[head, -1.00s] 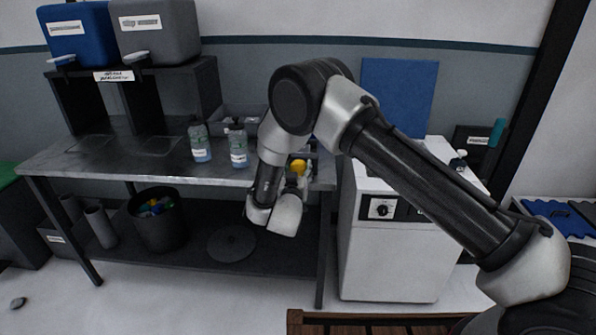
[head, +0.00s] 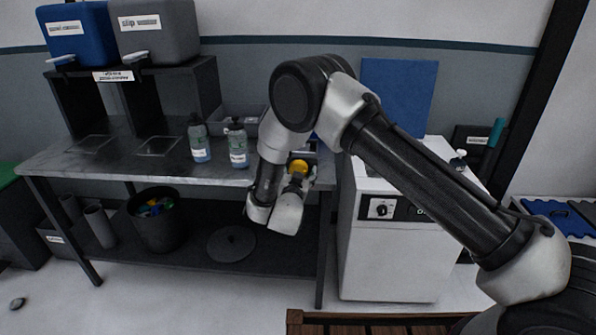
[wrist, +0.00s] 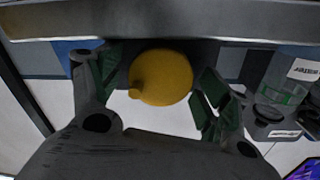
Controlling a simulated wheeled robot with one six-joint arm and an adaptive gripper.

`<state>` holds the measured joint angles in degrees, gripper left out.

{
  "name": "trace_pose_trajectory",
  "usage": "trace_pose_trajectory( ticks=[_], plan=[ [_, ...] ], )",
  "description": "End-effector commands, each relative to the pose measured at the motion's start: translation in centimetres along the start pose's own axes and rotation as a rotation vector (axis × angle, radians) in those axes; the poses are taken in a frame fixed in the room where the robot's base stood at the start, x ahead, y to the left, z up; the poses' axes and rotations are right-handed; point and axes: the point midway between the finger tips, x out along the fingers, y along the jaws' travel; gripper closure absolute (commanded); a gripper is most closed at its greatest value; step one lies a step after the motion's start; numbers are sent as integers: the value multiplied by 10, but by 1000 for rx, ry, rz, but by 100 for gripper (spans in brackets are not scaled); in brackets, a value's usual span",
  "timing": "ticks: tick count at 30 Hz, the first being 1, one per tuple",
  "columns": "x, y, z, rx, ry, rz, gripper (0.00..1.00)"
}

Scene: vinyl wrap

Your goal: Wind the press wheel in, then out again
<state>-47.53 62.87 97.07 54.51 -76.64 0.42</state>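The yellow press wheel (head: 299,166) shows at the right end of the workbench, partly behind my wrist. In the wrist view the wheel (wrist: 165,78) is a round yellow disc with a small knob at its lower left. My gripper (wrist: 158,88) has its two green-padded fingers spread on either side of the wheel. A gap shows between the left finger and the wheel. The right finger is close to its edge, and I cannot tell if it touches. In the head view my gripper (head: 298,183) is just below the wheel. Most of the press is hidden.
Two labelled bottles (head: 238,146) stand on the workbench (head: 110,165) left of my arm. A white cabinet (head: 390,260) with a dial stands close on the right. A black bin (head: 158,230) and a dark disc (head: 231,243) are on the lower shelf.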

Motion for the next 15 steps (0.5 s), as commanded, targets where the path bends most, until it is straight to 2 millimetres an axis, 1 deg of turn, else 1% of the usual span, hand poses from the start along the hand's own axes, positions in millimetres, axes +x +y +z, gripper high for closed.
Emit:
trace_pose_trajectory(
  ticks=[8,11,14,15],
  plan=[
    [-2,0,0,0,0,-1,23],
    [-13,-1,0,-2,0,-1,23],
    [-32,-1,0,-2,-2,-3,23],
    [-42,-2,0,-2,-1,-3,23]
  ],
)
